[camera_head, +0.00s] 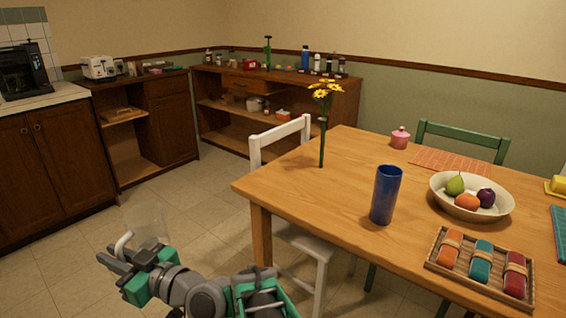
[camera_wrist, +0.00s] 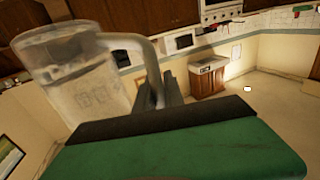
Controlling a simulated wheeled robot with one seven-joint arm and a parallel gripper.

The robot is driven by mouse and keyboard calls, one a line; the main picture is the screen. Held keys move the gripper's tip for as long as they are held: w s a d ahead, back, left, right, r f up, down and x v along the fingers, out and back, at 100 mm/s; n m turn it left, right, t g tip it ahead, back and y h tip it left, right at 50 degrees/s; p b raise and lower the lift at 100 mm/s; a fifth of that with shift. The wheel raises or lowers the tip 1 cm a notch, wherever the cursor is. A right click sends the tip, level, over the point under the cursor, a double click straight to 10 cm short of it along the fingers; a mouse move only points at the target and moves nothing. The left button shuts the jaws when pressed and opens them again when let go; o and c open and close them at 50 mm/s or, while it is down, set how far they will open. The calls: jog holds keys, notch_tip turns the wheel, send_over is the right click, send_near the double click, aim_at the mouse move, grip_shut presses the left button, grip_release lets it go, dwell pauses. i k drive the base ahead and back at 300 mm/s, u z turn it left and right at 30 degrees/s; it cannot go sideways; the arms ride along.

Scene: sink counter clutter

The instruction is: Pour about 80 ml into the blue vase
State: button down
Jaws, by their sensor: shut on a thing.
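The blue vase (camera_head: 385,196) is a tall, open-topped cylinder. It stands upright near the front edge of the wooden table (camera_head: 300,198). My gripper (camera_head: 118,259) is at the lower left, well apart from the vase and off the table. It is shut on the handle of a clear jug (camera_head: 149,224). In the wrist view the jug (camera_wrist: 80,85) looks cloudy and its handle curves down to the fingers, which are partly hidden behind the green gripper body. I cannot tell how much liquid the jug holds.
Yellow flowers (camera_head: 325,91) on a thin green stem stand left of the vase. A fruit bowl (camera_head: 447,205) and a tray of rolled cloths (camera_head: 437,266) are to its right. A white chair (camera_head: 255,152) stands at the table's left side. Floor is clear between the cabinets and table.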

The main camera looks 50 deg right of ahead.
aim_at(387, 182)
jog(key=u, duration=0.8)
jog(key=k, duration=0.7)
jog(key=z, duration=0.95)
